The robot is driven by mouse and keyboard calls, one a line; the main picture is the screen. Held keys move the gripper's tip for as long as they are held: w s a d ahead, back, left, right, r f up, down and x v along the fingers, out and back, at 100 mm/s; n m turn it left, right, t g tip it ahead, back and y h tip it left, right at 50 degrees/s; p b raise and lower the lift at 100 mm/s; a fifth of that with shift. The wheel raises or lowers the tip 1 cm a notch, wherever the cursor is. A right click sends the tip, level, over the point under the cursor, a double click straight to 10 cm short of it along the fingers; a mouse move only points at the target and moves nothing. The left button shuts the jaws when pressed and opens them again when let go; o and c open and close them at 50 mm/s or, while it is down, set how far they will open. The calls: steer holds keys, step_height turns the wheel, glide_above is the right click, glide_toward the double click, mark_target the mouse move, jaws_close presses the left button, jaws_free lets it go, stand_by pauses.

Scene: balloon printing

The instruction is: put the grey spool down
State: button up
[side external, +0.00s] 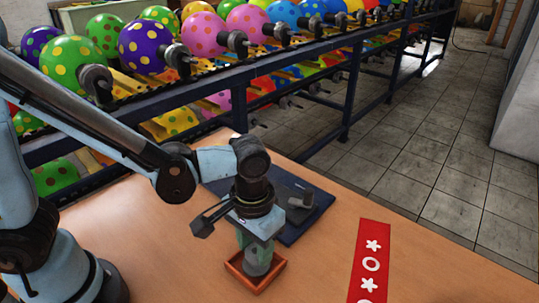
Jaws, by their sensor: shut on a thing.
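My gripper (258,240) points straight down over a small orange-brown tray (234,272) on the wooden table. It is shut on the grey spool (258,262), which is upright between the fingers. The spool's lower part is within the tray's rim. I cannot tell whether its base touches the tray floor. The fingers and the gripper body hide the spool's upper part.
A dark blue board (318,212) with a small grey piece (301,200) on it lies behind my gripper. A red strip with white marks (373,255) lies to the right. A rack (349,95) of dotted balloons stands behind the table. Bare table (165,255) shows at left.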

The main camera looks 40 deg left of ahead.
mark_target(255, 251)
steer(key=shift+f, duration=0.15)
steer(key=o, duration=0.9)
step_height(255, 251, up, 12)
steer(key=w+a+f+t, duration=0.1)
steer(key=a+t, duration=0.6)
steer(key=a, duration=0.9)
steer(key=shift+w+f, duration=0.25)
steer(key=shift+f, duration=0.1)
